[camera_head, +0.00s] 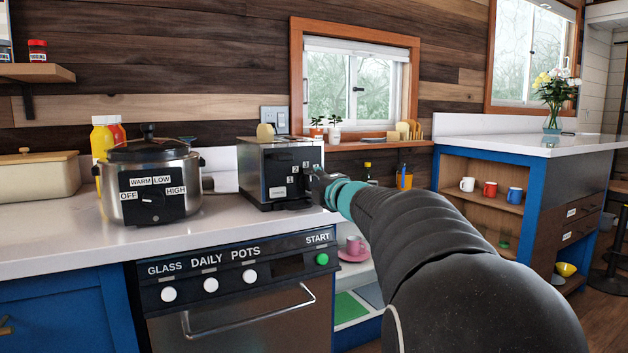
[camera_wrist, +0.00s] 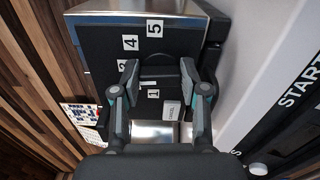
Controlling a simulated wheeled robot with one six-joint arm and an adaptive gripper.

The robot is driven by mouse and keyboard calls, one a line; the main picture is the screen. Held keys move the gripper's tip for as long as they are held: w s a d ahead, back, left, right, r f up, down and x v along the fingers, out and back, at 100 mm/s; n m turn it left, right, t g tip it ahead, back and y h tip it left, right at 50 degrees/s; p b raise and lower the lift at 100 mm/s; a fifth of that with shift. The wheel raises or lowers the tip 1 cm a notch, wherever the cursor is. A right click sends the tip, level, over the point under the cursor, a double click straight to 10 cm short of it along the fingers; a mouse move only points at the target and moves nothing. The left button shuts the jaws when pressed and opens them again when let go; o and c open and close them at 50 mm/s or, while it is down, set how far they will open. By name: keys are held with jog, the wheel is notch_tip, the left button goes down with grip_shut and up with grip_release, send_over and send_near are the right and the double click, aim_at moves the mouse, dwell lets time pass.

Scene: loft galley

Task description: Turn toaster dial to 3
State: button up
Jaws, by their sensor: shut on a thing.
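The toaster (camera_head: 262,172) stands on the counter, a metal box with a black front. Its front also shows in the wrist view (camera_wrist: 95,45), rotated, with white number labels in an arc. The dial's pointer is too dark to read. In the head view my gripper (camera_head: 322,178) hides the dial.
A slow cooker (camera_head: 130,165) stands left of the toaster, with yellow and red bottles behind. A dishwasher (camera_head: 235,290) with knobs is below the counter. A pink cup (camera_head: 355,245) sits on a lower shelf near my arm.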

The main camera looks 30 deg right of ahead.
jog(key=shift+m, duration=0.5)
jog(key=o, duration=1.1)
jog(key=shift+o, duration=0.2)
jog(key=s, duration=1.2)
jog(key=shift+d, duration=0.2)
